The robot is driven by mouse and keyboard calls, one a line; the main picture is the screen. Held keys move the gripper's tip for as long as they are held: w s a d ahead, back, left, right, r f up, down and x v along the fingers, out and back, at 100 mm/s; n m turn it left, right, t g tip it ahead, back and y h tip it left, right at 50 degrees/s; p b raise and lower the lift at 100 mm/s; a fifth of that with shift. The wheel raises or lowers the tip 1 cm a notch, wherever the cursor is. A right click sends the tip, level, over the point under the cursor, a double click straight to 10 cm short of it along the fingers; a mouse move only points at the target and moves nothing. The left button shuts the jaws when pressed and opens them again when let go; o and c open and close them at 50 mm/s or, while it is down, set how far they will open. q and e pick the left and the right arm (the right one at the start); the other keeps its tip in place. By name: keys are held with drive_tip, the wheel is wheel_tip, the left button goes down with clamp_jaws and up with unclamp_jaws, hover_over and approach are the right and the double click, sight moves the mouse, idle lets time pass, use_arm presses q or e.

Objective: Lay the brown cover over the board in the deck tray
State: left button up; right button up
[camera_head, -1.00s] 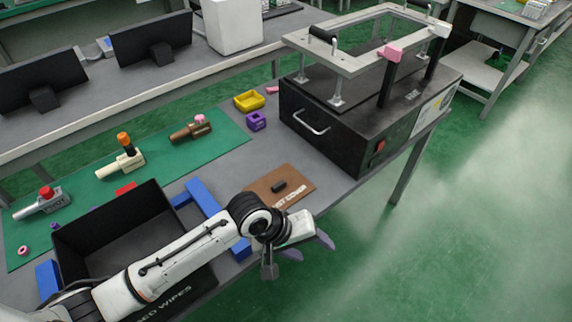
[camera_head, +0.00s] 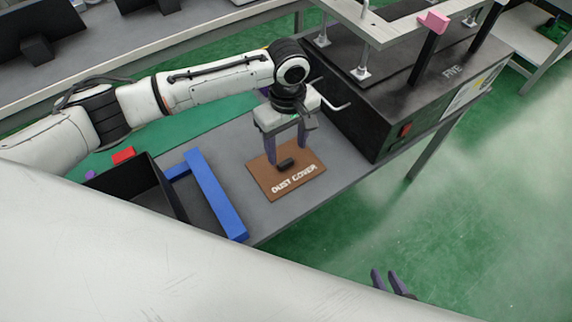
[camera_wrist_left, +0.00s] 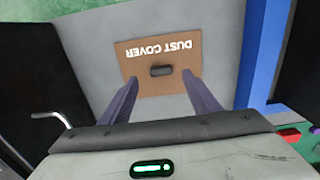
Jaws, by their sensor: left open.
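The brown cover (camera_head: 265,180), lettered DUST COVER, lies flat on the grey table with a small black handle (camera_head: 286,163) on top. In the left wrist view the cover (camera_wrist_left: 140,84) and its handle (camera_wrist_left: 161,71) are just beyond the fingertips. My left gripper (camera_head: 287,156) points down over the cover, fingers apart on either side of the handle, open and empty; contact cannot be told. Two purple fingertips of my right gripper (camera_head: 390,282) show at the bottom, away from the table; their opening is unclear. I cannot make out the board or deck tray.
A black box machine (camera_head: 375,115) with a bar handle and raised frame stands close behind the cover, right of my left gripper. A blue bar frame (camera_head: 215,195) and black bin (camera_head: 140,192) lie to the left. The table's front edge is near the cover.

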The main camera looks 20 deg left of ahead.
sight(287, 163)
use_arm(q)
wheel_tip(287, 163, down, 5)
drive_tip(key=shift+s+f+b, duration=0.1)
drive_tip(key=shift+b, duration=0.25)
drive_tip(key=c, duration=1.3)
